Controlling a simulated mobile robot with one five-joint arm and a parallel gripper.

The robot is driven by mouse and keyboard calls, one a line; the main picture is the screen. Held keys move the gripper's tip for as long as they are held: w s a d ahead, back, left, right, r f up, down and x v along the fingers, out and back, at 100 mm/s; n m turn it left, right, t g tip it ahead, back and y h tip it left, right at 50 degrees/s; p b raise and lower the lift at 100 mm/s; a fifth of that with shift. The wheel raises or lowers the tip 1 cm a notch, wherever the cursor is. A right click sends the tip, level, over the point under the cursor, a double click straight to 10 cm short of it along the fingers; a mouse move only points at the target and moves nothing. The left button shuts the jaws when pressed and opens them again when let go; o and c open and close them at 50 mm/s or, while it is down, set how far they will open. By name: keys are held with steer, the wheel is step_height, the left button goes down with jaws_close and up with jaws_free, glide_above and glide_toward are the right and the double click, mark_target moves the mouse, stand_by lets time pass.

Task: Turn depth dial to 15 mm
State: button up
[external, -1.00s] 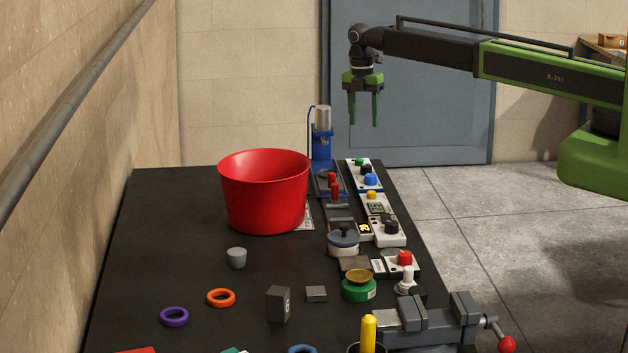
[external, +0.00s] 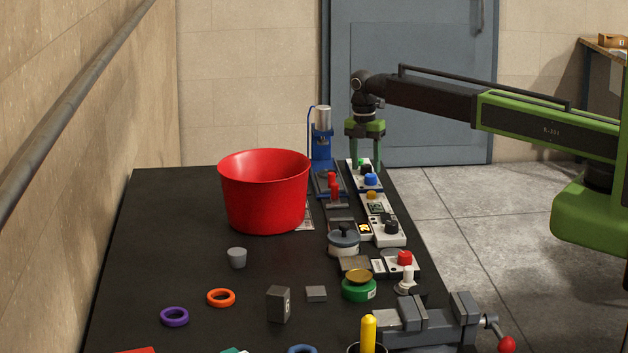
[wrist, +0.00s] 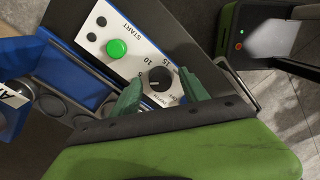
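The black depth dial (wrist: 159,79) sits on a white panel (wrist: 133,56) marked 10, 15 and START. The setting its pointer shows is too small to read surely. In the external view the dial (external: 366,170) is at the far right end of the table. My gripper (external: 367,167) points down over that panel, with its fingertips low by the dial. In the wrist view my gripper (wrist: 160,82) is open, one finger on each side of the dial. I cannot tell whether either finger touches it.
A green button (wrist: 117,48) is beside the dial on the same panel. A blue press (external: 322,140) stands to the left. A blue knob (external: 371,180) and several other controls line the table's right edge. A large red bucket (external: 264,195) stands further left.

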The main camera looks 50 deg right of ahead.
jaws_close()
